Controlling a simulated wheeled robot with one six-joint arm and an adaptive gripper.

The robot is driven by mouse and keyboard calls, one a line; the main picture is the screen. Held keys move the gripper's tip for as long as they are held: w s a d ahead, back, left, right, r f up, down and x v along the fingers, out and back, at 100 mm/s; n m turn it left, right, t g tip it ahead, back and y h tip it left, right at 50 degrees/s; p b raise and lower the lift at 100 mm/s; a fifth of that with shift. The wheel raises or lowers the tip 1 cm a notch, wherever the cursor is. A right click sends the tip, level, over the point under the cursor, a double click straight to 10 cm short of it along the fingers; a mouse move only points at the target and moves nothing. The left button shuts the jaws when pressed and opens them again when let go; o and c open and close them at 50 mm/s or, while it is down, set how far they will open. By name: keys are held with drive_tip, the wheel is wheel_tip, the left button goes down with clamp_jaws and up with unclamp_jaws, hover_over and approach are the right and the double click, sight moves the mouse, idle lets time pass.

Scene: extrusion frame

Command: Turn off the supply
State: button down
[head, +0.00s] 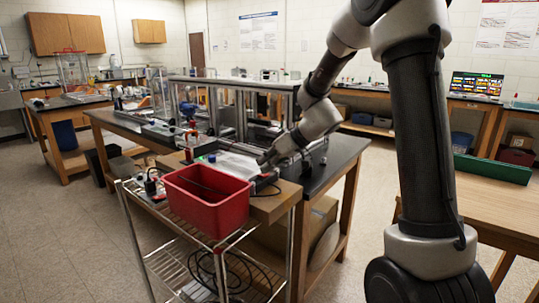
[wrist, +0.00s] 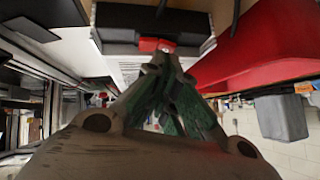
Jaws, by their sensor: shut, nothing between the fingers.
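In the wrist view a box with a black face (wrist: 120,32) and a pale body carries a small red switch-like part (wrist: 150,45); it looks like the supply. My gripper (wrist: 158,62) is shut and empty, its fingertips right at this red part. I cannot tell whether they touch it or which way it is set. In the head view my gripper (head: 264,159) is low over the bench, beside a pale box (head: 235,164) behind the red bin. The red part is hidden there.
A red bin (head: 205,208) stands close to my gripper, and its wall (wrist: 262,45) fills the right of the wrist view. A metal extrusion frame (head: 232,83) stands behind on the dark bench. A wire cart (head: 165,262) with cables is below. Floor at left is clear.

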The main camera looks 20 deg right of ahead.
drive_tip(key=shift+a+f, duration=0.1)
drive_tip(key=shift+f, duration=0.1)
drive_tip(key=shift+s+a+f+h, duration=0.2)
drive_tip(key=shift+h, duration=0.1)
drive_tip(key=shift+d, duration=0.15)
drive_tip(key=shift+w, duration=0.1)
drive_tip(key=shift+w+d, duration=0.45)
drive_tip(key=shift+d, duration=0.2)
drive_tip(key=shift+r, duration=0.1)
